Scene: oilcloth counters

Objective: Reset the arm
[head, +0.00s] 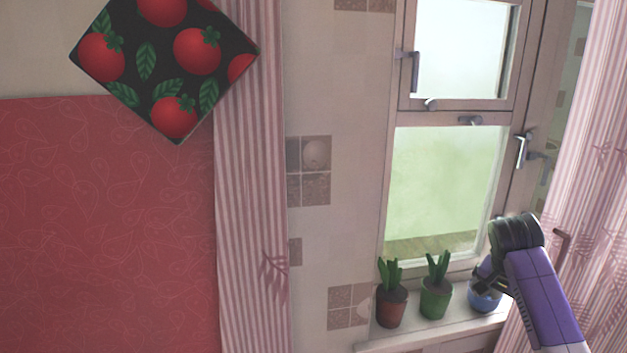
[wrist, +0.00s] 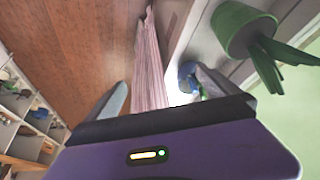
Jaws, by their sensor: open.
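My arm, purple with a black wrist joint, rises from the lower right in the head view. My gripper (head: 484,280) is at its end, in front of the window sill and partly covering a blue pot. In the wrist view my gripper (wrist: 160,88) shows its two grey fingers spread wide apart.
On the sill (head: 435,331) stand a brown pot (head: 391,308), a green pot (head: 435,299) and the blue pot (head: 485,298), close to my gripper. Striped curtains (head: 250,200) flank the window (head: 445,185). The wrist view shows shelves (wrist: 28,115) at left and open wooden floor (wrist: 90,40).

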